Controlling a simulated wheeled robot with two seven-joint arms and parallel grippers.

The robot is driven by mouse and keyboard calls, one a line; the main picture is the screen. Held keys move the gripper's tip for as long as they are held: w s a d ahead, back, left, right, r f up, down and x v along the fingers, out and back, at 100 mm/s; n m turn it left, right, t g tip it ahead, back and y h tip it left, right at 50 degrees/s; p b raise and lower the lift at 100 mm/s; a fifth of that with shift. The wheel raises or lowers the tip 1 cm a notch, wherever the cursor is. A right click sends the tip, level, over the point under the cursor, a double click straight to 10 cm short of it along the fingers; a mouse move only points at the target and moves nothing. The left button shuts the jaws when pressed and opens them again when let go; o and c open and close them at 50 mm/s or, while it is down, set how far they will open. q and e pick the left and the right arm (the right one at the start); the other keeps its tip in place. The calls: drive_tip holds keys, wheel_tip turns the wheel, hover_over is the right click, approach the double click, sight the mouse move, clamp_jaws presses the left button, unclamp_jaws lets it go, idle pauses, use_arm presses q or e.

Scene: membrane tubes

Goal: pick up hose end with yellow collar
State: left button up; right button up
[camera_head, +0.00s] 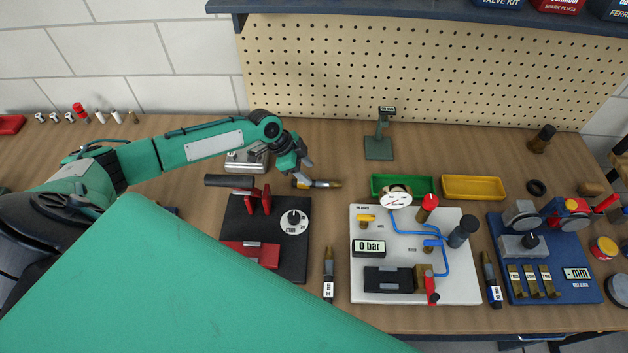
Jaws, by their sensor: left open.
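A short dark hose end (320,184) with a yellow collar and a brass-coloured tip lies on the wooden bench, behind the black fixture. My left gripper (303,179) reaches in from the left with its fingers pointing down at the yellow-collared left part of this piece. The gripper is open. One finger partly covers the piece, and I cannot tell whether the fingers touch it. My right gripper is out of view.
A black fixture (264,268) with red clamps stands in front of the gripper. A white pressure panel (447,292), green tray (417,192), yellow tray (474,187) and blue fixture (583,292) stand to the right. Similar dark pieces lie beside the panel (328,263) (488,269).

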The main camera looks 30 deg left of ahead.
sight(316, 181)
use_arm(q)
drive_tip(key=shift+d+f+p, duration=0.2)
drive_tip(key=shift+f+p, duration=0.05)
drive_tip(key=shift+p, duration=0.05)
drive_tip(key=p+x, duration=0.2)
drive_tip(key=x, duration=0.2)
drive_tip(key=shift+w+f, duration=0.1)
drive_tip(key=shift+f, duration=0.2)
drive_tip(key=shift+d+f, duration=0.1)
drive_tip(key=c, duration=1)
clamp_jaws()
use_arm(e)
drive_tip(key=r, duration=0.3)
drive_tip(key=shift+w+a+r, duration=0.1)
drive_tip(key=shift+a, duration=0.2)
